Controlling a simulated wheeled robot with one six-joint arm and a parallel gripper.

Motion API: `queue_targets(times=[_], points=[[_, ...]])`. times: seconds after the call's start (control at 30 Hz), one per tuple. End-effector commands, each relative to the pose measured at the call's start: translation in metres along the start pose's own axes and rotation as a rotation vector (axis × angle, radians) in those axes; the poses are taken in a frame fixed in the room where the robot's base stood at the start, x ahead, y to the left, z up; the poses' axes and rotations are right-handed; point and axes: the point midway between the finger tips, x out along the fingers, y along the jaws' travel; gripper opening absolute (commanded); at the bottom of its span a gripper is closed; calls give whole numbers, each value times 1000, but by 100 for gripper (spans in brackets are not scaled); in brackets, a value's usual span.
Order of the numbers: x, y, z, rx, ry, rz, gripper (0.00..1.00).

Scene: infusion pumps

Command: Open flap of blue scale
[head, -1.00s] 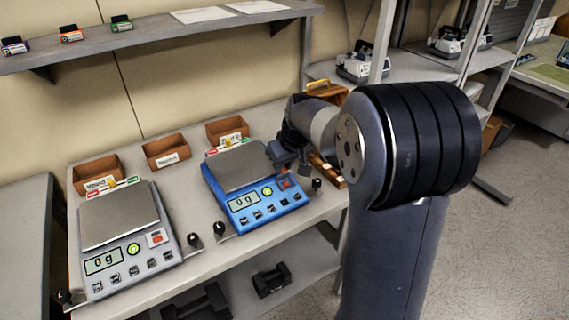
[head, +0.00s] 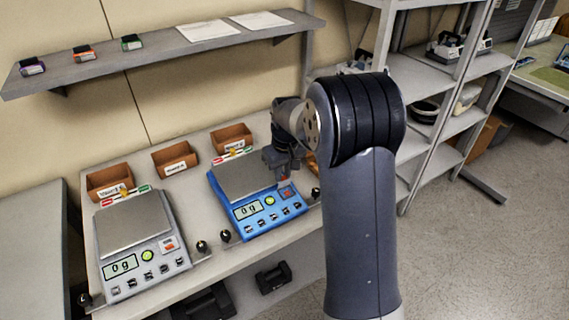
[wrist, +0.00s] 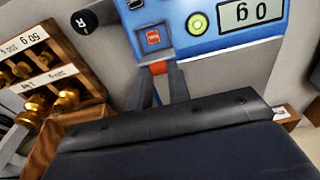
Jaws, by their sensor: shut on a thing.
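The blue scale (head: 236,206) stands on the bench in the head view, its display reading 0 g. Its blue front panel (wrist: 182,42) fills the top of the wrist view, upside down, with a red button (wrist: 152,37) in a grey frame. My gripper (wrist: 162,78) is at the panel beside this button, its fingers close together around an orange-red tab (wrist: 159,67), which I take for the flap. In the head view my gripper (head: 284,170) is over the right side of the scale. The fingers hide part of the tab, so its exact angle is unclear.
A grey scale (head: 132,222) stands to the left. Brown bins (head: 176,160) line the back of the bench. In the wrist view, a wooden rack (wrist: 84,82) with brass weights and a black knob (wrist: 84,21) are left of my gripper.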

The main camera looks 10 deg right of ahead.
Motion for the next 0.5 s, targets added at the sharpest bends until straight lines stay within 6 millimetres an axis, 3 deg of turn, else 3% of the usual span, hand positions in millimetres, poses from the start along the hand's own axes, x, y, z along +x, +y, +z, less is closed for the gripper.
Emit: queue_targets(times=[0.5], points=[[1, 0, -6, 0, -103, 3, 0]])
